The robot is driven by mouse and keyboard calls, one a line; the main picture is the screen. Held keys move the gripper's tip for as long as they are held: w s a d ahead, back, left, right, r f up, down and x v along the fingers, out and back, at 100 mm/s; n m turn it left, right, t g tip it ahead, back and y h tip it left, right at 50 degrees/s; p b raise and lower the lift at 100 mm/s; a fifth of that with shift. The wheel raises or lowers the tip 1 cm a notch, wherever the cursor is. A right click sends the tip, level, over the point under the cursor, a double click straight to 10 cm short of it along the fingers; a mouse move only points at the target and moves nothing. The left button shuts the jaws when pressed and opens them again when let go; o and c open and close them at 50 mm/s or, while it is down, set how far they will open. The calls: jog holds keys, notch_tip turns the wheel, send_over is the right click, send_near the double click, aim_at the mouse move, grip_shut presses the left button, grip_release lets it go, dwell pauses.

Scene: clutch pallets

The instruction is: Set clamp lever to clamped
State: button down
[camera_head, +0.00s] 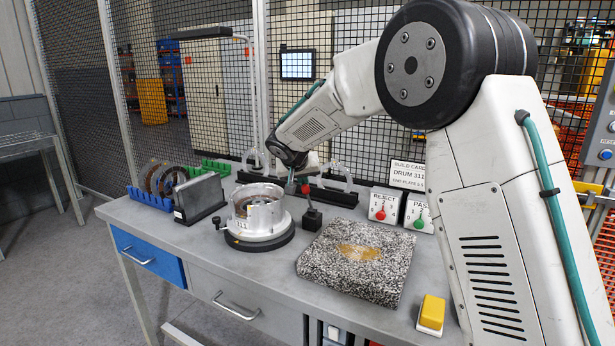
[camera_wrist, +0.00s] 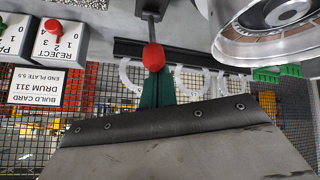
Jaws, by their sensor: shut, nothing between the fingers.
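The clamp lever (camera_head: 304,182) is a thin dark rod with a red knob, rising from a small black block (camera_head: 312,219) right of the metal drum. In the head view it leans up and to the left. In the wrist view the red knob (camera_wrist: 153,57) is at the top middle, with the rod running up to its block. My gripper (camera_head: 290,187) is just left of the knob in the head view. Its dark green fingers (camera_wrist: 157,90) are shut and empty in the wrist view, overlapping the knob. I cannot tell whether they touch it.
The silver drum (camera_head: 260,215) sits on a round black base close to the left. A speckled granite plate (camera_head: 345,285) lies in front. REJECT (camera_head: 383,207) and PASS (camera_head: 419,214) counters stand right, a black rack (camera_head: 335,194) behind, and a grey upright block (camera_head: 201,197) left.

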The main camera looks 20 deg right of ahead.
jog(key=s+a+f, duration=0.4)
jog(key=s+f, duration=0.1)
jog(key=shift+a+f, duration=0.15)
jog(key=shift+f, duration=0.05)
dwell(0.5)
jog(key=shift+a, duration=0.1)
jog(key=w+r, duration=0.3)
jog(key=r, duration=0.1)
jog(key=s+a+r, duration=0.2)
jog(key=s+a, duration=0.3)
jog(key=s, duration=0.2)
jog(key=shift+s+a+r, duration=0.15)
jog(key=shift+s+r, duration=0.2)
jog(key=shift+s, duration=0.05)
